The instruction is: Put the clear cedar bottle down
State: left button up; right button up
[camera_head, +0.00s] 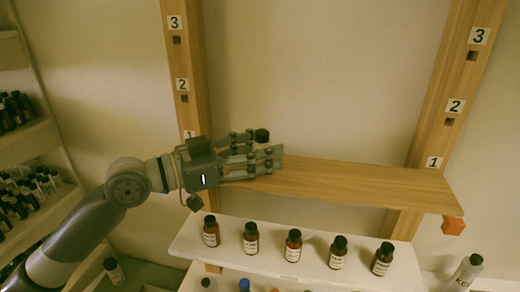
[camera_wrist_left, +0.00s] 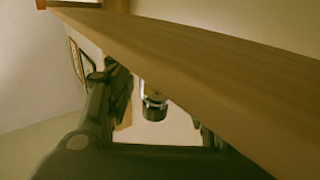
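My left gripper (camera_head: 270,152) reaches in from the left over the left part of the wooden shelf board (camera_head: 360,182). A bottle with a black cap (camera_head: 262,135) is at its fingertips. The cap shows above the fingers, and the body is mostly hidden by them. In the left wrist view, the dark-capped bottle (camera_wrist_left: 153,106) appears between the fingers, with a short clear part of its body showing. The board hides the rest of it and much of one finger. I cannot tell whether the fingers touch the bottle, nor read its label. My right gripper is not in view.
A lower white shelf (camera_head: 180,246) holds a row of several brown bottles with black caps. Wooden posts (camera_head: 455,80) carry number labels. An orange block (camera_head: 453,225) is at the board's right end. The board's middle and right are clear. Side shelves (camera_head: 30,140) hold more bottles.

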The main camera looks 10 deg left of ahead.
pick_arm(q)
jog(key=shift+r, duration=0.15)
jog(key=shift+s+a+f, duration=0.1)
jog(key=shift+a+f, duration=0.1)
jog(key=shift+a, duration=0.05)
jog(key=b+v, duration=0.7)
jog(key=v, duration=0.4)
jog(key=shift+s+a+r+b, duration=0.15)
jog(key=shift+s+r+b, duration=0.05)
jog(key=shift+s+b, duration=0.1)
